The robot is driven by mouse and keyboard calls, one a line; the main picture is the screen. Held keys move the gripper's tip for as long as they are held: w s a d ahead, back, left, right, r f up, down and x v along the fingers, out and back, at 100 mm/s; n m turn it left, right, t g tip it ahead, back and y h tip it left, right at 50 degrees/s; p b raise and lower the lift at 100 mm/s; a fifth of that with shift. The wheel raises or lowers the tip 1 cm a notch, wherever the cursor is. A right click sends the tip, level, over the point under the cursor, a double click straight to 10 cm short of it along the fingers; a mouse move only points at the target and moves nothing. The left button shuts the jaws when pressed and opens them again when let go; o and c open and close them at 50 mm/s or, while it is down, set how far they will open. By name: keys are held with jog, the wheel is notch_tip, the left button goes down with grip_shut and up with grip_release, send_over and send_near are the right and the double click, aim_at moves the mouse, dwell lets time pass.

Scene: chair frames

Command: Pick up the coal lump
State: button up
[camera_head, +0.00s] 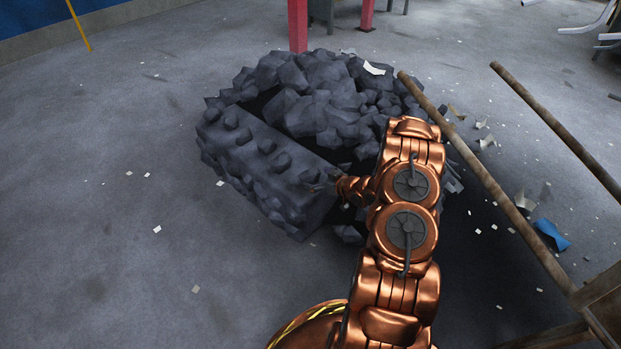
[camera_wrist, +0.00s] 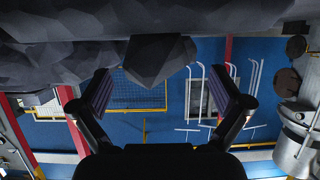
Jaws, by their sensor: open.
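Dark grey coal lumps (camera_head: 325,90) are heaped on and around a dark block (camera_head: 255,145) on the floor in the head view. My gripper (camera_head: 322,184) is at the right end of the block, close to the small lumps there; its fingers are small and partly lost against the dark coal. In the wrist view my gripper (camera_wrist: 162,92) is open, with its two pads wide apart. A faceted coal lump (camera_wrist: 152,60) juts into the space between the fingertips, with no visible contact. Which lump this is in the head view I cannot tell.
Wooden poles (camera_head: 480,175) lean to the right of the heap, near my arm. A red post (camera_head: 298,25) stands behind it. Paper scraps and a blue piece (camera_head: 551,235) litter the floor at right. The floor (camera_head: 100,240) at left is mostly clear.

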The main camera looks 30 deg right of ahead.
aim_at(309, 172)
jog(key=x, duration=0.2)
jog(key=b+x, duration=0.1)
jog(key=shift+w+f+b, duration=0.25)
jog(key=shift+f+b, duration=0.05)
jog(key=shift+f, duration=0.1)
jog(key=shift+w, duration=0.3)
jog(key=shift+c, duration=0.3)
jog(key=c, duration=1.2)
jog(key=shift+r+p, duration=0.35)
jog(key=shift+r, duration=0.25)
notch_tip(309, 172, up, 3)
jog(key=shift+f+p, duration=0.1)
jog(key=shift+p, duration=0.65)
jog(key=s+a+p, duration=0.1)
jog(key=s+a, duration=0.1)
jog(key=s, duration=0.2)
jog(key=s+a+p, duration=0.1)
jog(key=s+a, duration=0.2)
jog(key=s, duration=0.2)
jog(key=s+a+r+p, duration=0.1)
jog(key=s+a, duration=0.2)
jog(key=s, duration=0.1)
jog(key=shift+s+a, duration=0.1)
jog(key=shift+s, duration=0.3)
